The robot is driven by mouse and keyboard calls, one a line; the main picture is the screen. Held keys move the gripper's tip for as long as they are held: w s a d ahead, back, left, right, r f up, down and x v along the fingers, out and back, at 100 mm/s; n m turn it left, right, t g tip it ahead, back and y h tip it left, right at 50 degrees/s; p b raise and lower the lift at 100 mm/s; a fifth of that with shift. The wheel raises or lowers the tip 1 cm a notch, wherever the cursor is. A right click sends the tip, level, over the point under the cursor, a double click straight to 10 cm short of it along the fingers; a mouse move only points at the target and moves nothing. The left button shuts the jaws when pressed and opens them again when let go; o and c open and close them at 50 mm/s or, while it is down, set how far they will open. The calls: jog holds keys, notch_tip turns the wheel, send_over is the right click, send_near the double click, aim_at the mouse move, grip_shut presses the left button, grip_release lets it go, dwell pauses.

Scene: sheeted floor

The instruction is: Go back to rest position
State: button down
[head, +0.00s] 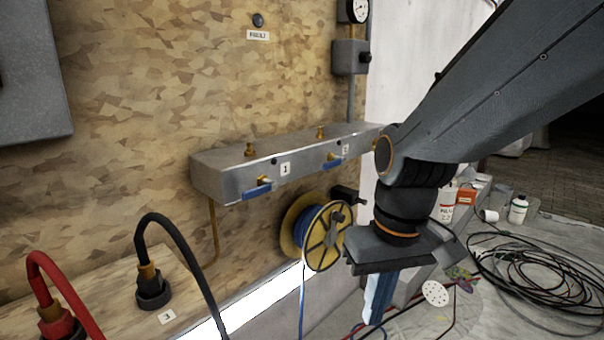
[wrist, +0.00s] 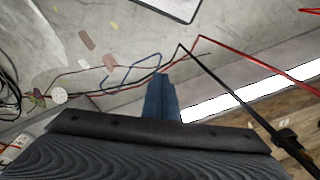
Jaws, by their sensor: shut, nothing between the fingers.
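My gripper (head: 378,300) hangs below my wrist at the right of the head view, pointing down. Its blue-grey fingers are shut with nothing between them. It is in front of and to the right of the cable reel, apart from the wall panel. In the wrist view my gripper (wrist: 161,84) shows as closed fingers over the grey floor. Part of the wall unit's right end is hidden behind my arm in the head view.
A grey metal box (head: 240,180) with blue-handled valves juts from the wooden panel (head: 170,80). A yellow reel (head: 318,236) of blue cable hangs below it. Black plug (head: 152,288) and red plug (head: 58,322) stand at left. Coiled cables (head: 530,270) lie on the floor at right.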

jog(key=s+d+r+m+p, duration=0.2)
jog(key=d+r+p, duration=0.3)
jog(key=p, duration=0.8)
jog(key=s+d, duration=0.1)
jog(key=d, duration=0.2)
jog(key=shift+s+m+g+h+p, duration=0.2)
jog(key=shift+m+g+h+p, duration=0.1)
jog(key=shift+m+h, duration=0.1)
